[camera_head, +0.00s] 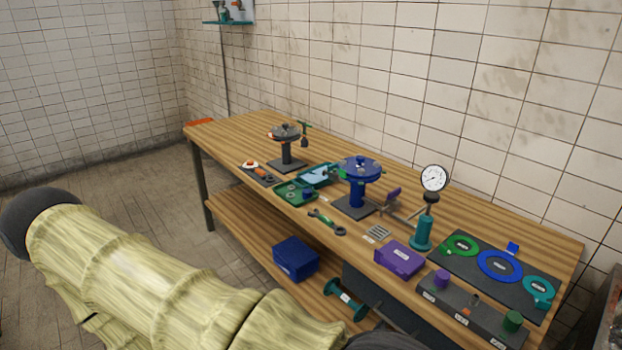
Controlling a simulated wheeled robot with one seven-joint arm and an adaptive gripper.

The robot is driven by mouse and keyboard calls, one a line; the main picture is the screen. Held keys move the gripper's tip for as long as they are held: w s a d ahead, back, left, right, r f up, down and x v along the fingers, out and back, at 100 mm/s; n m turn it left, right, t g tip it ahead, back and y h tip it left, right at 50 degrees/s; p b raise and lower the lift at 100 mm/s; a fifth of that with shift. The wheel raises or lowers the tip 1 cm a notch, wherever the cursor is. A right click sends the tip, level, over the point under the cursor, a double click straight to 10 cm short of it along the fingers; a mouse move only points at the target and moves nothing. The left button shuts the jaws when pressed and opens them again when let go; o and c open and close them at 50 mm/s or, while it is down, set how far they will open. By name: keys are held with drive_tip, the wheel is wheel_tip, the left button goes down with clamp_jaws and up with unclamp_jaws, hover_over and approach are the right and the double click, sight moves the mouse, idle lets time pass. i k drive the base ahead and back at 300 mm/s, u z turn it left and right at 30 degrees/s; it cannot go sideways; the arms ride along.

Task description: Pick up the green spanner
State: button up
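The green spanner (326,221) lies on the wooden workbench (230,137), close to its front edge. It has a green middle and dark ends. The green open tray (283,195) is to its left, and the black base of the blue valve stand (357,190) is just behind it to the right. My arm crosses the lower left of the view, in front of the bench. My gripper is not visible, so its state cannot be seen.
A grey valve stand (287,150) stands farther left. A purple box (399,259), a pressure gauge (433,179) and a black mat with coloured rings (520,289) are to the right. A blue box (295,257) sits on the lower shelf. Floor is free at left.

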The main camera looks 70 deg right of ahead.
sight(327, 220)
drive_tip(key=u, duration=0.05)
drive_tip(key=k, duration=0.7)
drive_tip(key=z, duration=1.6)
